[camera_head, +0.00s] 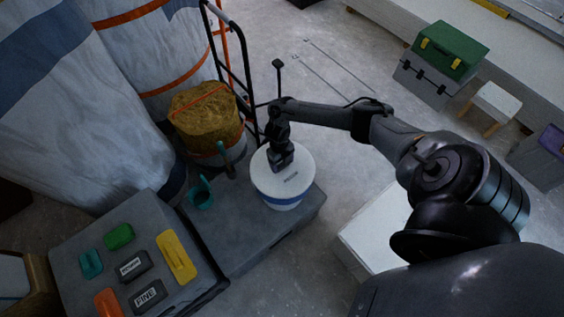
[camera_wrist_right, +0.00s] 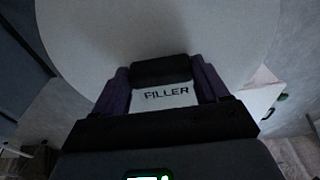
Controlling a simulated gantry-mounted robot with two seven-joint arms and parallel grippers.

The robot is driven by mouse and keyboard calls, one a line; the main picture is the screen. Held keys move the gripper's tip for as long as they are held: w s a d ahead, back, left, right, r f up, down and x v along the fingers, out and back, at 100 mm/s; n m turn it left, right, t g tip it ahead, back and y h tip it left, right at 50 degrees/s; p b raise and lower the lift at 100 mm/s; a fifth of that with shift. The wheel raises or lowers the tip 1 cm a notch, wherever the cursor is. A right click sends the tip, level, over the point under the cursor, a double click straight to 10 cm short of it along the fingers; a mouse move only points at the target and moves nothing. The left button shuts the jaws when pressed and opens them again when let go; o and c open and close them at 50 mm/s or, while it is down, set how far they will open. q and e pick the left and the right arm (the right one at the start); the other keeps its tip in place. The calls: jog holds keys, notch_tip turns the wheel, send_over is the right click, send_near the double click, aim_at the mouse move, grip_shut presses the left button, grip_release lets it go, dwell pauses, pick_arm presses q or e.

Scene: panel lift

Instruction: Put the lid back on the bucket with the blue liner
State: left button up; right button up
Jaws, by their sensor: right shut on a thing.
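My right gripper (camera_head: 281,163) comes down from above onto the middle of the lid. In the right wrist view, its two fingers are shut on the dark handle (camera_wrist_right: 160,70) of the lid, next to the printed word FILLER. My left gripper is in neither view.
A grey case (camera_head: 70,246) with coloured blocks is at lower left. A black hand-truck frame (camera_head: 236,58) rises behind.

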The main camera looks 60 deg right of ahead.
dwell(0.4)
jog(key=o, duration=1.1)
jog(key=shift+r, duration=0.1)
jog(key=shift+r+p, duration=1.1)
jog(key=shift+r, duration=0.05)
jog(key=shift+r+p, duration=1.9)
jog(key=shift+r, duration=0.35)
